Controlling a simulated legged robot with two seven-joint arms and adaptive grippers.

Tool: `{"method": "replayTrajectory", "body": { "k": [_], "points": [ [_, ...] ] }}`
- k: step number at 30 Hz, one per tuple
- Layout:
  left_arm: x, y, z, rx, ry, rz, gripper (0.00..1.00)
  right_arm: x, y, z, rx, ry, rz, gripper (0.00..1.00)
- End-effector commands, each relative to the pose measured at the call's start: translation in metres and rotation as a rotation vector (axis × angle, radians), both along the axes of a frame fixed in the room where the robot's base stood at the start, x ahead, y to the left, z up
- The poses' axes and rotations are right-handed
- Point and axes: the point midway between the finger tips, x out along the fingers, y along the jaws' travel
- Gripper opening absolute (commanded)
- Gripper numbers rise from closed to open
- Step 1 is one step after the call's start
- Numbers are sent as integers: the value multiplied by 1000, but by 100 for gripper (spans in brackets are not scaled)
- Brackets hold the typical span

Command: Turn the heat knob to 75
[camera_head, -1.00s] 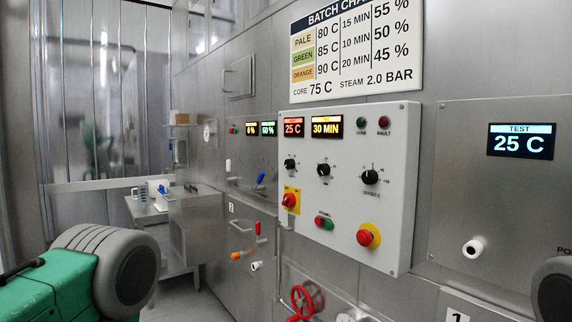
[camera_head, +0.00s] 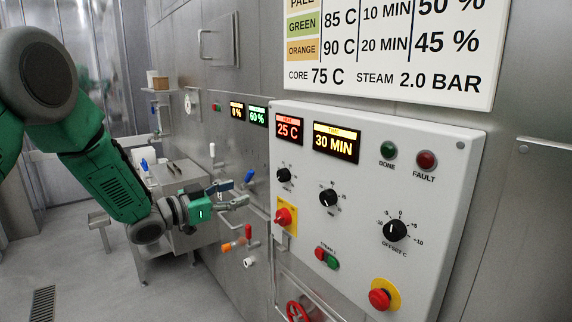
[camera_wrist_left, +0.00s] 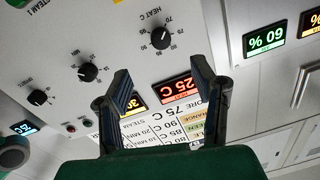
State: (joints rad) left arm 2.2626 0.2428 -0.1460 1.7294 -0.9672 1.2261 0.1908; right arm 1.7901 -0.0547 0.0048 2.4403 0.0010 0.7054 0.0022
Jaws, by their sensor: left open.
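The heat knob (camera_head: 284,174) is a small black dial on the white control box, below the red heat display (camera_head: 289,128) reading 25 C. In the left wrist view the heat knob (camera_wrist_left: 161,39) sits beyond the fingertips, marked HEAT C with a scale around it. I cannot tell its exact setting. My left gripper (camera_head: 236,194) is open and empty, left of the control box and apart from the knob. Its two fingers with blue pads show in the left wrist view (camera_wrist_left: 160,88), the knob lying between their directions. My right gripper is not in view.
The white control box (camera_head: 450,200) also bears a timer knob (camera_head: 328,197), an offset knob (camera_head: 395,230), a red-and-yellow switch (camera_head: 284,216) and a red emergency button (camera_head: 380,298). Valve handles (camera_head: 249,232) stick out of the wall below the gripper.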

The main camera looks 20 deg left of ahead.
Motion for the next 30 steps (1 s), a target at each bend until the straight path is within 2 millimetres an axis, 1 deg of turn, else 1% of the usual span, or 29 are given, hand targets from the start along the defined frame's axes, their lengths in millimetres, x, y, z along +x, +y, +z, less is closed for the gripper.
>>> {"method": "replayTrajectory", "body": {
  "k": [1,5,8,15,21,25,30],
  "points": [
    [1,0,5,1,-8,-5,52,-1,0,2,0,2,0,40],
    [12,-6,4,1,-10,-9,52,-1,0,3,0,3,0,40],
    [28,-15,2,0,-9,-8,52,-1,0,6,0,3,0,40],
    [71,-45,1,-1,-7,-8,52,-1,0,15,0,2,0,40],
    [99,-64,2,-2,-8,-6,52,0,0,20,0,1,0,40],
    [110,-71,1,-2,-6,-5,52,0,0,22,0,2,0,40],
    [115,-75,0,-3,-6,-4,52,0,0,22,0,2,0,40]
  ]
}}
